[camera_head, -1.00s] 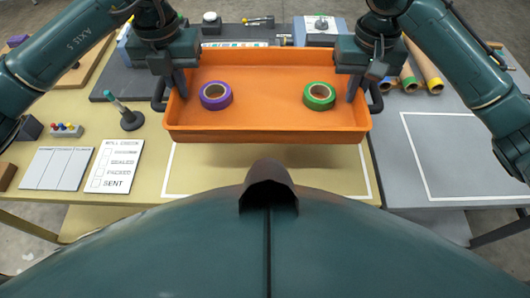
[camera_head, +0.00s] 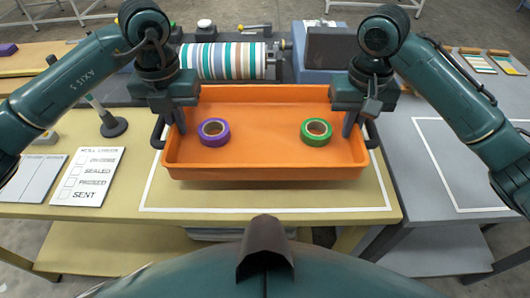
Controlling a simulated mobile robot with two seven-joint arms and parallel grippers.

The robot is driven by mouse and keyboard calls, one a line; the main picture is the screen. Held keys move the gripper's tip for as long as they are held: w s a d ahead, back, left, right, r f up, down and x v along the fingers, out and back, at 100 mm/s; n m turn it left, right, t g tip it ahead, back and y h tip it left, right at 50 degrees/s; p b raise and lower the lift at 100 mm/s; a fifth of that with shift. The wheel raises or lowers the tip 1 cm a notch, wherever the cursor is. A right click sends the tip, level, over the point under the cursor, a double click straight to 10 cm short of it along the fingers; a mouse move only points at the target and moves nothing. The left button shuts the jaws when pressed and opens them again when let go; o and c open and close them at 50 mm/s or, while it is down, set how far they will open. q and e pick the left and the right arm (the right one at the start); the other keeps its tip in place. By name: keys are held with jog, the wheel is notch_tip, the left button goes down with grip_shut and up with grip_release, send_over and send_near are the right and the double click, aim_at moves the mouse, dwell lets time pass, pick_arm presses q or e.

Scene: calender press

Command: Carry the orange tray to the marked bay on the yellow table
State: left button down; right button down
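The orange tray (camera_head: 265,172) is level in the head view, over the white-outlined bay (camera_head: 270,210) on the yellow table (camera_head: 60,211). A purple tape roll (camera_head: 204,137) lies in its left half and a green tape roll (camera_head: 326,138) in its right half. My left gripper (camera_head: 172,124) is at the tray's left side by a black handle, and my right gripper (camera_head: 356,124) is at the right side by the other handle. Both appear shut on the tray, though their fingertips are partly hidden. Whether the tray's underside touches the table is unclear.
A striped roller (camera_head: 222,60) and press machinery stand behind the tray. A checklist card (camera_head: 88,177) and a dark-based stand (camera_head: 113,126) are to the left. A grey table (camera_head: 425,218) with another white outline adjoins on the right. Bare yellow tabletop lies in front of the tray.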

aim_at(181, 137)
pick_arm(q)
jog(key=shift+a+f, duration=0.1)
pick_arm(e)
jog(key=shift+d+f, duration=0.1)
